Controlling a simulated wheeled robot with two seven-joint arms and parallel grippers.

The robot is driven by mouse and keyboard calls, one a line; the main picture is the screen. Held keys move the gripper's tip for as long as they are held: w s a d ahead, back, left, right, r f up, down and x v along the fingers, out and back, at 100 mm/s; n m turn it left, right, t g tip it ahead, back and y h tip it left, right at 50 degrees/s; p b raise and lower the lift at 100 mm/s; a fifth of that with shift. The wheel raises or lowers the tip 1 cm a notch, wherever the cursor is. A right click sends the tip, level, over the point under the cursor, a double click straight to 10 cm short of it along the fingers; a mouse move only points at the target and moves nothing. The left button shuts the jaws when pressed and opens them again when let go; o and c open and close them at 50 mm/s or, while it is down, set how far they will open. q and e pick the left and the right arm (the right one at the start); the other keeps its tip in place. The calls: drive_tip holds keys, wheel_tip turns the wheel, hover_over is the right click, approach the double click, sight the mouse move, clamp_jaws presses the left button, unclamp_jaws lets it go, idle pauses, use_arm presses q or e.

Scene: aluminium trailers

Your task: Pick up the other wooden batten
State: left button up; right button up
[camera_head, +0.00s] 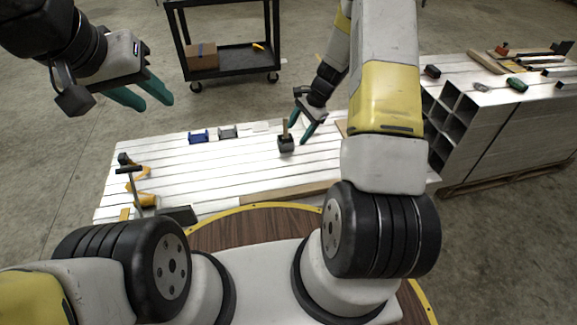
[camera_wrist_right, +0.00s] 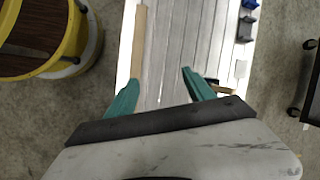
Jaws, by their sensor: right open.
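A long pale wooden batten (camera_head: 290,193) lies along the near edge of the white slatted trailer bed (camera_head: 180,170). It also shows in the right wrist view (camera_wrist_right: 139,40), left of the fingers. Another bit of wood (camera_head: 342,127) shows on the bed's right part, mostly hidden behind my right arm. My right gripper (camera_head: 299,133) is over the far side of the bed, open and empty, its fingers pointing down; its fingers also show in the right wrist view (camera_wrist_right: 159,80). My left gripper (camera_head: 155,103) is in the air at upper left, open and empty, beyond the bed's left end.
A black-headed mallet (camera_head: 286,145) stands handle-up on the bed, close to my right gripper. Blue (camera_head: 198,136) and grey (camera_head: 228,132) parts lie along the far edge. A stack of aluminium tubes (camera_head: 480,120) stands right; a black cart (camera_head: 230,60) stands behind.

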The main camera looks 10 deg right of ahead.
sight(296, 190)
drive_tip(key=s+f+m, duration=0.1)
drive_tip(key=f, duration=0.5)
drive_tip(key=s+d+f+m, duration=0.1)
drive_tip(key=f, duration=0.6)
drive_tip(key=s+f+m+g, duration=0.1)
drive_tip(key=f+m, duration=0.1)
drive_tip(key=f, duration=0.5)
drive_tip(key=shift+s+d, duration=0.2)
drive_tip(key=shift+s, duration=0.05)
drive_tip(key=x, duration=0.5)
drive_tip(key=s+x, duration=0.1)
drive_tip(key=x, duration=0.2)
drive_tip(key=shift+f, duration=0.4)
clamp_jaws()
